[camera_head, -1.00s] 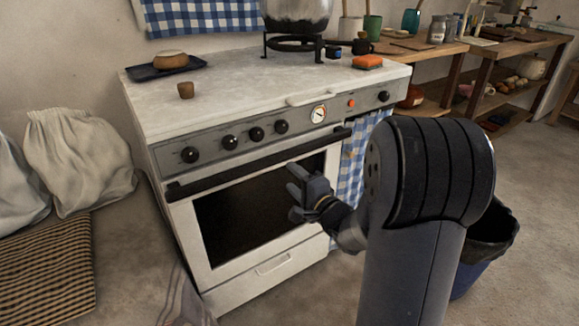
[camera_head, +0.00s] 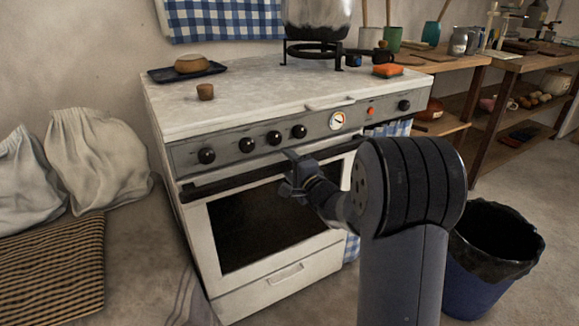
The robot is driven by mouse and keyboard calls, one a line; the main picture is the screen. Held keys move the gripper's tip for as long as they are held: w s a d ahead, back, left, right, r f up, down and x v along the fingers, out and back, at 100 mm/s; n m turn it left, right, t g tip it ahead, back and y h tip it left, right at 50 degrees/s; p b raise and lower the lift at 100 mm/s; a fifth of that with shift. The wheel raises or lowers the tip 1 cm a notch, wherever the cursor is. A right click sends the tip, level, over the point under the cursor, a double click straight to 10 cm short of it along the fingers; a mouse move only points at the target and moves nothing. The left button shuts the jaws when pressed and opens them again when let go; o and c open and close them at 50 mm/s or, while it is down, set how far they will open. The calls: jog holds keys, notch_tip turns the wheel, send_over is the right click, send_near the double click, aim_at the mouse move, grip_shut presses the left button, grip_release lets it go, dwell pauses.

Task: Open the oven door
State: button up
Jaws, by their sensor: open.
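The white oven (camera_head: 218,288) stands ahead with its door shut. The door has a dark glass window (camera_head: 247,236) and a long black bar handle (camera_head: 232,184) along its top edge. My gripper (camera_head: 287,175) is open in front of the right half of the handle, its fingers overlapping the bar in the picture. I cannot tell whether the fingers touch the bar or are around it.
A blue bin (camera_head: 478,288) stands right of my arm. Sacks (camera_head: 97,160) lean left; floor before the oven is partly clear.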

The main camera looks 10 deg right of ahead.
grip_shut()
dwell(0.4)
jog(key=shift+s, duration=0.1)
